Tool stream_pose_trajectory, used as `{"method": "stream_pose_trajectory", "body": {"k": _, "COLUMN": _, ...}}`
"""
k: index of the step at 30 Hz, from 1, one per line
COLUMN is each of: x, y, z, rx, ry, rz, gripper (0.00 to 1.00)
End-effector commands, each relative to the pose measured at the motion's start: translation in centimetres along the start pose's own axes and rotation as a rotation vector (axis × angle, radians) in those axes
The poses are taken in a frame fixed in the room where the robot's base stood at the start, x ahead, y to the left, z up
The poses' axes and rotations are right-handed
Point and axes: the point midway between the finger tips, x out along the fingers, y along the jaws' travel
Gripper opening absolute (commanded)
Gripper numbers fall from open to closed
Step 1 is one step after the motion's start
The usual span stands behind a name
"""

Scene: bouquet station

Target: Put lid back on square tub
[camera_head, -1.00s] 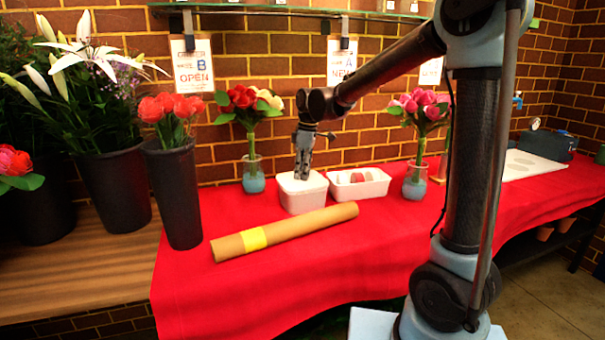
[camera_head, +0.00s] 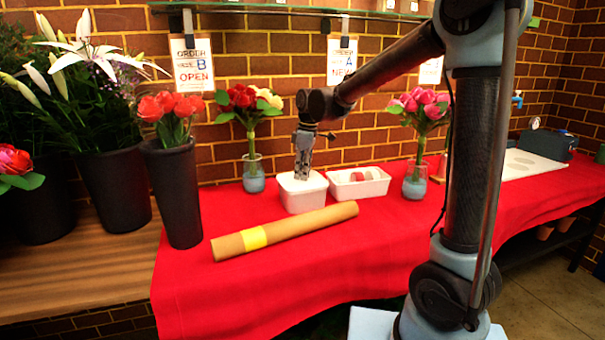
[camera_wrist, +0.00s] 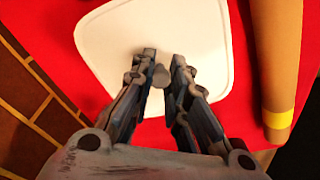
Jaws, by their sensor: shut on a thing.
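The white square tub (camera_head: 305,198) stands on the red cloth behind the brown tube. Its white lid (camera_head: 318,180) is at the top of the tub, roughly level. I cannot tell whether it is fully seated. In the wrist view the lid (camera_wrist: 110,45) fills the middle, with rounded corners and a small grey knob (camera_wrist: 160,76). My gripper (camera_head: 301,177) points down over the lid, its fingers on either side of the knob, shut on it. The wrist view shows the gripper (camera_wrist: 163,62) near the lid's centre. The lid hides the tub's inside.
A brown tube (camera_head: 290,232) with a yellow band lies in front of the tub. An open white tray (camera_head: 372,188) stands close on the right. Vases of flowers (camera_head: 253,180) (camera_head: 415,180) stand behind and right. A black bucket (camera_head: 178,200) stands left. The front cloth is clear.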

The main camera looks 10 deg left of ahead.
Motion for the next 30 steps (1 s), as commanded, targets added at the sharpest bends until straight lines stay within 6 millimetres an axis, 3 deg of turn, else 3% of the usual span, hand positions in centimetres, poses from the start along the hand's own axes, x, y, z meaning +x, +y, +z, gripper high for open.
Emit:
{"method": "stream_pose_trajectory", "body": {"k": 8, "x": 0.00, "y": 0.00, "z": -0.01, "rx": 0.000, "ry": 0.000, "rz": 0.000, "gripper": 0.00}}
{"method": "stream_pose_trajectory", "body": {"k": 9, "x": 0.00, "y": 0.00, "z": 0.00, "rx": 0.000, "ry": 0.000, "rz": 0.000, "gripper": 0.19}}
{"method": "stream_pose_trajectory", "body": {"k": 12, "x": 0.00, "y": 0.00, "z": 0.00, "rx": 0.000, "ry": 0.000, "rz": 0.000, "gripper": 0.38}}
{"method": "stream_pose_trajectory", "body": {"k": 19, "x": 0.01, "y": 0.00, "z": 0.00, "rx": 0.000, "ry": 0.000, "rz": 0.000, "gripper": 0.38}}
{"method": "stream_pose_trajectory", "body": {"k": 23, "x": 0.01, "y": 0.00, "z": 0.00, "rx": 0.000, "ry": 0.000, "rz": 0.000, "gripper": 0.58}}
{"method": "stream_pose_trajectory", "body": {"k": 30, "x": 0.01, "y": 0.00, "z": 0.00, "rx": 0.000, "ry": 0.000, "rz": 0.000, "gripper": 0.58}}
